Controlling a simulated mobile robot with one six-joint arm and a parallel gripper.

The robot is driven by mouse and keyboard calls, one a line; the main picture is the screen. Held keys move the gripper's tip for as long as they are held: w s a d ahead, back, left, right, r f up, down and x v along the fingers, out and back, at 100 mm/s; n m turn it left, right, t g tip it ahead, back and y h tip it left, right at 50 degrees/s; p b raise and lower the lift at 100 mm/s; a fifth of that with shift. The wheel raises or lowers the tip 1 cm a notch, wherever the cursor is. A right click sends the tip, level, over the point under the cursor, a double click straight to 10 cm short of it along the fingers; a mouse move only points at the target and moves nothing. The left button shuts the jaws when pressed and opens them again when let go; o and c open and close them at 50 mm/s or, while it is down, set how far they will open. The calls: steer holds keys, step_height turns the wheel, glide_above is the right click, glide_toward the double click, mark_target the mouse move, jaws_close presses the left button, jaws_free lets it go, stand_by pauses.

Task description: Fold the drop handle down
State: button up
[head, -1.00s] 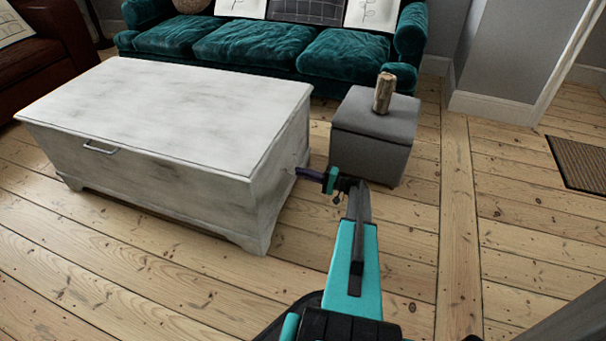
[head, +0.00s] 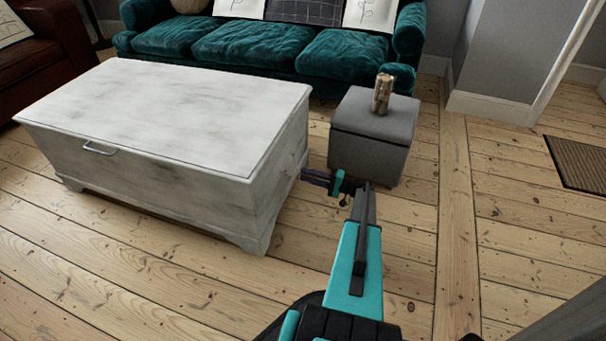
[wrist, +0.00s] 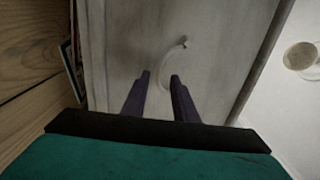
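The drop handle (wrist: 177,58) is a pale curved bar on the end panel of the whitewashed wooden chest (head: 150,125). It shows in the wrist view, ahead of my fingertips; it appears to stand out from the panel. My gripper (head: 306,175) is at the chest's right end in the head view. In the wrist view my gripper (wrist: 160,75) has its two dark fingers apart with nothing clearly held. The handle's lower part passes close to the right finger; I cannot tell whether they touch. The head view barely shows this handle.
A second metal handle (head: 100,149) is on the chest's long front. A grey ottoman (head: 372,140) with a wooden object (head: 383,94) on it stands just beyond my gripper. A teal sofa (head: 270,42) is behind. The floorboards (head: 130,285) in front are clear.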

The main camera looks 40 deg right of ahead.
steer(key=p+v, duration=0.2)
steer(key=v, duration=0.8)
steer(key=shift+s, duration=0.3)
steer(key=shift+d, duration=0.1)
